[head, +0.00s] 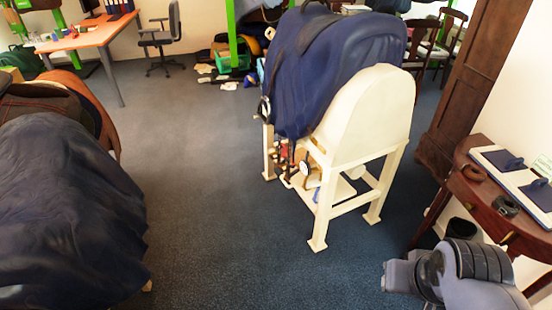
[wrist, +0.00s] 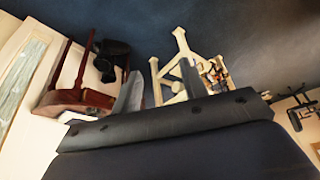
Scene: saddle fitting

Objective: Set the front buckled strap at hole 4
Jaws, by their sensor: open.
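A dark blue draped cover or saddle (head: 335,65) sits on a cream wooden stand (head: 368,120) in the middle of the head view. Small straps and round pale or metallic fittings (head: 264,108) hang at its left side, too small to tell which is the front buckled strap or to read its holes. The stand also shows in the wrist view (wrist: 181,40), tilted. My gripper (wrist: 160,90) is open and empty, with its two grey fingers apart and well away from the stand. In the head view only part of my arm shows at the bottom right.
A dark red wooden side table (head: 470,205) at the right holds a coiled brown strap (head: 474,173), a coiled black strap (head: 506,205) and blue-handled pads. A dark blue covered form (head: 65,215) stands at the left. The carpet between is clear.

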